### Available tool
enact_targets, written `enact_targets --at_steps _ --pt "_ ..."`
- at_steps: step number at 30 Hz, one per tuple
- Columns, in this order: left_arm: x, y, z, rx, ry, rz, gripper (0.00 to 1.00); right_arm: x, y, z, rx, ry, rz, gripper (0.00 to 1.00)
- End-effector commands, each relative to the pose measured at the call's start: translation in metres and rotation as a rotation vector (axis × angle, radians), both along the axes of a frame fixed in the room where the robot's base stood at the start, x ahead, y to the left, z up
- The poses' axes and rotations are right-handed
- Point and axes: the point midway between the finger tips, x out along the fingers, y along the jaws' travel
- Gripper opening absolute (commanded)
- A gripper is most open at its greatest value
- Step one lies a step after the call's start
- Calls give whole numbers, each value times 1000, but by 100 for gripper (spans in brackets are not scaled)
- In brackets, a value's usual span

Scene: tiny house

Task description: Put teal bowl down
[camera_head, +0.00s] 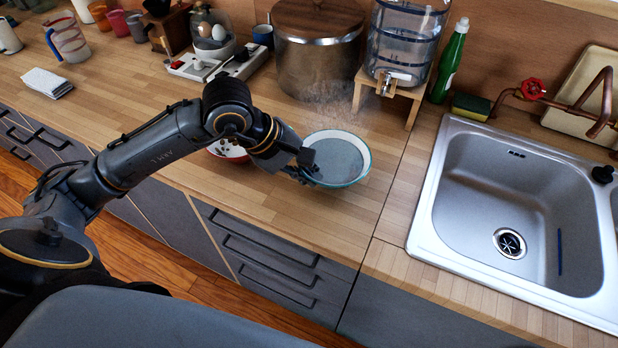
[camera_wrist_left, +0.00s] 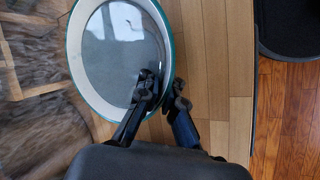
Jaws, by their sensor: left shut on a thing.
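The teal bowl (camera_head: 343,158) has a white inside wall, a teal rim and a grey-blue inside. It is at the counter's front part, left of the sink, and looks level. My left gripper (camera_head: 306,168) is shut on its near left rim. In the left wrist view the bowl (camera_wrist_left: 115,50) fills the upper left, with one finger of the left gripper (camera_wrist_left: 160,100) inside the rim and one outside. I cannot tell whether the bowl's base touches the counter. My right gripper is not in view.
A red-rimmed bowl (camera_head: 228,151) sits just left, partly hidden by my arm. A large steel pot (camera_head: 318,55) and a water dispenser (camera_head: 403,45) on a wooden stand are behind. The sink (camera_head: 520,210) is right. Bare wooden counter (camera_head: 345,215) lies in front of the bowl.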

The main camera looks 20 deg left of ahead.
Motion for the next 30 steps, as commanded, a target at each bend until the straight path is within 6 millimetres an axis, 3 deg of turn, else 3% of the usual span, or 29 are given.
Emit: enact_targets --at_steps 6,20,21,23,30 --pt "-1 -2 -19 -6 1 -2 0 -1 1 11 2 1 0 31" --pt "0 -2 -26 -5 -3 -3 0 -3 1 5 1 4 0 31" --pt "-1 -2 -26 -3 1 -3 14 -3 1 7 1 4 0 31" --pt "-1 -2 -26 -3 1 -3 26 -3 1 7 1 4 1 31" --pt "-1 -2 -26 -3 1 -3 29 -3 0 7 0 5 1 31"
